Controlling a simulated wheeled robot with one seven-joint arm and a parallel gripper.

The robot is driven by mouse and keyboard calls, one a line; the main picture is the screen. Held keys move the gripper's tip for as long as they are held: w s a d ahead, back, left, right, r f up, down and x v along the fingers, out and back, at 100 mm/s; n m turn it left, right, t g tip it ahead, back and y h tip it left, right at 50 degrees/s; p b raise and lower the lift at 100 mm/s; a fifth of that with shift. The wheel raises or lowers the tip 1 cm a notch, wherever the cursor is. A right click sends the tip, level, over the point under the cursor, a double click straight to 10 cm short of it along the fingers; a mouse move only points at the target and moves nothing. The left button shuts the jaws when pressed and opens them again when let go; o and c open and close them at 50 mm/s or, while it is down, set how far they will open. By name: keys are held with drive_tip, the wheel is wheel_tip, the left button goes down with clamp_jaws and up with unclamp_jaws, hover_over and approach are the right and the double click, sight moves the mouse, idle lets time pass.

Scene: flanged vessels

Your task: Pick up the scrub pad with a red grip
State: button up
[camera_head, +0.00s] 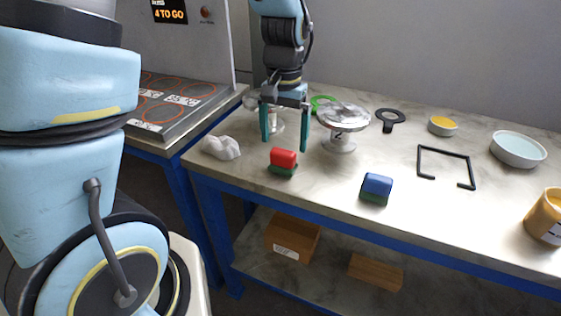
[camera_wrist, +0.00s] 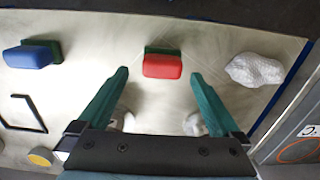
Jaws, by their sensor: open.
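The scrub pad with a red grip (camera_head: 283,161) lies on the bench near its front edge, red block on top of a green pad. In the wrist view the red-gripped pad (camera_wrist: 162,65) is at the upper middle, beyond and between my fingertips. My gripper (camera_head: 286,143) is open and empty, with two teal fingers pointing down, above the bench and behind the pad in the head view. My gripper's fingers also show in the wrist view (camera_wrist: 159,74), apart from the pad.
A scrub pad with a blue grip (camera_head: 377,188) lies to the right. A white crumpled cloth (camera_head: 221,147) lies to the left. A flanged metal vessel (camera_head: 343,118) stands close beside my gripper. A black bent bar (camera_head: 446,152) and bowls are farther right.

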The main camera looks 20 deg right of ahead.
sight(283, 151)
drive_tip(key=shift+w+f+p, duration=0.2)
drive_tip(key=shift+f+p, duration=0.25)
drive_tip(key=shift+f, duration=1.15)
drive_tip(key=shift+w+f+p, duration=0.15)
drive_tip(key=shift+f+p, duration=0.25)
drive_tip(key=shift+f, duration=1.2)
drive_tip(key=shift+c, duration=0.2)
drive_tip(key=c, duration=1.2)
drive_tip(key=shift+o, duration=0.2)
drive_tip(key=shift+d+r, duration=0.1)
drive_tip(key=shift+r, duration=0.1)
wheel_tip(283, 151, up, 10)
drive_tip(key=shift+f+b, duration=0.15)
drive_tip(key=shift+b, duration=0.7)
